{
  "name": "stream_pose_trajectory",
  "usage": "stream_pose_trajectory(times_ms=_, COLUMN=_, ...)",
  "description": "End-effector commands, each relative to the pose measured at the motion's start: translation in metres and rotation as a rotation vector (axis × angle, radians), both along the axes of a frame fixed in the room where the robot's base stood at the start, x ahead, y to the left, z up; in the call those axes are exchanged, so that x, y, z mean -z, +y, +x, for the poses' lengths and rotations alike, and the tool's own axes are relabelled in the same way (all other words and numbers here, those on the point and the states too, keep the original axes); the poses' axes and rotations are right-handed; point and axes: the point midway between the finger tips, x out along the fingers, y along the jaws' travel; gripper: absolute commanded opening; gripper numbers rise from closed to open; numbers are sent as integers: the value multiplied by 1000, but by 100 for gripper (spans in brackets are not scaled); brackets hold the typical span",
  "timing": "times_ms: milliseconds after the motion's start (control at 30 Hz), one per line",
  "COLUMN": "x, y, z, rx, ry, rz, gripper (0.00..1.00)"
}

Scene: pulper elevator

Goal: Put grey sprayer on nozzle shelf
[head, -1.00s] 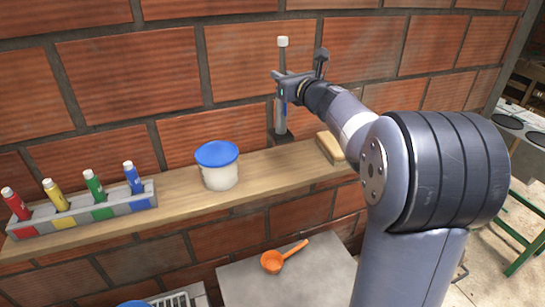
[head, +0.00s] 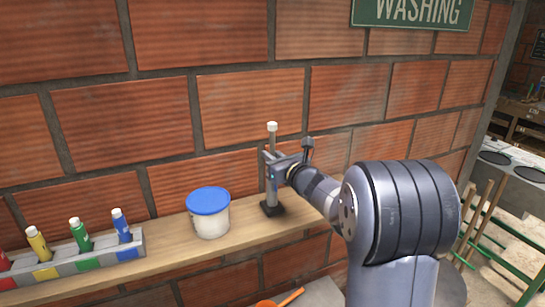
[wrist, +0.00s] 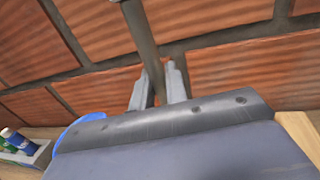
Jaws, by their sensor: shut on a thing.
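My gripper (head: 276,168) is shut around the upright shaft of the grey sprayer (head: 272,143), which has a white tip and a dark base. The base is over the wooden shelf (head: 165,250), near its back edge and right of the blue-lidded tub. It looks level with the board, but I cannot tell for sure whether it touches. In the wrist view the sprayer's grey shaft (wrist: 140,40) runs between my two fingers (wrist: 158,90); its base is hidden there.
The blue-lidded tub (head: 209,213) stands just left of the sprayer. A grey rack (head: 70,264) with coloured nozzles is at the shelf's left. The brick wall is close behind. An orange scoop (head: 285,299) lies below. My arm covers the shelf's right end.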

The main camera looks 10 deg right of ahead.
Motion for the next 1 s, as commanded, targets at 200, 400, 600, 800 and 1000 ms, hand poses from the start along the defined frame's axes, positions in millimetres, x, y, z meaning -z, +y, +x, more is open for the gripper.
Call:
stream_pose_trajectory(times_ms=200, x=3, y=0, z=0, rx=0, ry=0, rz=0, gripper=15)
stream_pose_trajectory(times_ms=400, x=2, y=0, z=0, rx=0, ry=0, rz=0, gripper=31)
stream_pose_trajectory(times_ms=600, x=2, y=0, z=0, rx=0, ry=0, rz=0, gripper=36)
stream_pose_trajectory(times_ms=800, x=-2, y=0, z=0, rx=0, ry=1, rz=0, gripper=36)
stream_pose_trajectory(times_ms=1000, x=2, y=-11, z=-26, rx=3, ry=-1, rz=-2, gripper=36)
